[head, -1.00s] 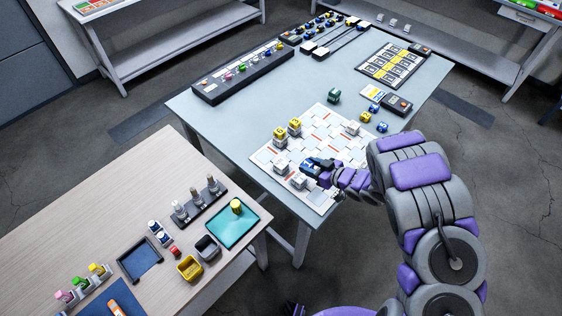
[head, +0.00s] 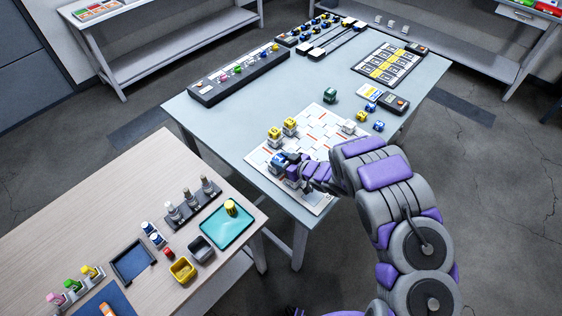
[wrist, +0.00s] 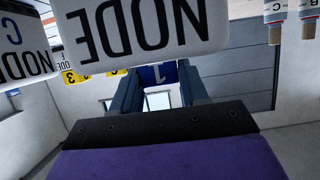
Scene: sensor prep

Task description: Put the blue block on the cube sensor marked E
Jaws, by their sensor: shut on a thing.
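My gripper (head: 288,161) is over the left part of the white patterned board (head: 317,151), shut on a blue block (head: 278,159). The block shows between the fingers in the wrist view, with a white 1 on its face (wrist: 159,74). White cube sensors stand on the board close by the gripper. One (wrist: 140,28) fills the top of the wrist view, with NODE upside down; another (wrist: 22,45) marked C is at left. I cannot read which one is E. The gap between block and the sensors is unclear.
Yellow blocks (head: 275,132) sit on two sensors behind the gripper. Another white sensor (head: 348,127) stands at the board's right, and a green block (head: 330,95) behind it. Loose yellow (head: 362,117) and blue (head: 379,126) blocks lie to the right.

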